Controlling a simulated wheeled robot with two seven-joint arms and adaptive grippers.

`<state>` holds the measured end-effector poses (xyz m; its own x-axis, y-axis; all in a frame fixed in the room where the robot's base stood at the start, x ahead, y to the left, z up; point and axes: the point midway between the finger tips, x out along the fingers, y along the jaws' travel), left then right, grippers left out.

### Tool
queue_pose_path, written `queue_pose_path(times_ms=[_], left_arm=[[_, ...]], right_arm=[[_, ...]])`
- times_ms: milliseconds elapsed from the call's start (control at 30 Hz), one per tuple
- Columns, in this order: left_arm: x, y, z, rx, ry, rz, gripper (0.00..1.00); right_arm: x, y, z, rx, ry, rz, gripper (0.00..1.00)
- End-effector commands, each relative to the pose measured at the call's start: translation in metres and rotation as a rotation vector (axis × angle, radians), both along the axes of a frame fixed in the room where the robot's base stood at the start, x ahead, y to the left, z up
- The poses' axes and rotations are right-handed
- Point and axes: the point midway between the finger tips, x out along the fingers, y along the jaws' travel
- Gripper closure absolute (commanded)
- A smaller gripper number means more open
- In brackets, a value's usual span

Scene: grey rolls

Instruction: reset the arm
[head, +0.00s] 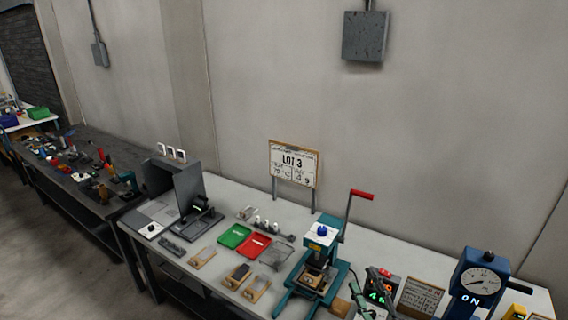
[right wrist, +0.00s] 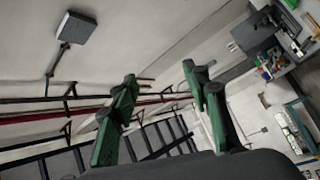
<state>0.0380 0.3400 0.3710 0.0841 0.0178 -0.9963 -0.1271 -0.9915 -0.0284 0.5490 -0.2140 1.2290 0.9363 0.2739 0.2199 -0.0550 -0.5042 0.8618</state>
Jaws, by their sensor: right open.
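My right gripper (right wrist: 159,75) shows in the right wrist view, with two green fingers and dark pads spread well apart. Nothing is between the fingers, and wall and dark rails show behind them. My left gripper is in neither view.
A long white bench (head: 220,192) bears a teal press (head: 320,250) with a red-handled lever, a green tray (head: 234,236), a red tray (head: 254,246) and a blue gauge (head: 484,280). A LOT 3 sign (head: 294,163) stands behind. A dark bench (head: 85,190) is at left.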

Motion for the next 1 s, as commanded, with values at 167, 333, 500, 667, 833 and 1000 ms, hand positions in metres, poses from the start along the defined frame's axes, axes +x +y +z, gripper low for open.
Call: queue_pose_path(times_ms=[167,333,500,667,833,1000], left_arm=[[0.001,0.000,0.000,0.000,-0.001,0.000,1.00],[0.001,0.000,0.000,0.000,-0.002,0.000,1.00],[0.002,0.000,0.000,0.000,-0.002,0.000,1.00],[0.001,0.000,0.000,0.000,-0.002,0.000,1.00],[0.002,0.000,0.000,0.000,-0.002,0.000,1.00],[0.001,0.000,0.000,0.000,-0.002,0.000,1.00]], right_arm=[[-0.014,-0.081,-0.104,0.242,0.347,-0.245,0.57],[-0.066,-0.129,-0.206,0.428,0.663,-0.446,0.57],[-0.140,-0.151,-0.291,0.575,0.954,-0.614,0.57],[-0.201,-0.153,-0.336,0.663,1.149,-0.715,0.57],[-0.254,-0.149,-0.366,0.727,1.307,-0.793,0.57],[-0.303,-0.141,-0.386,0.780,1.447,-0.856,0.57]])
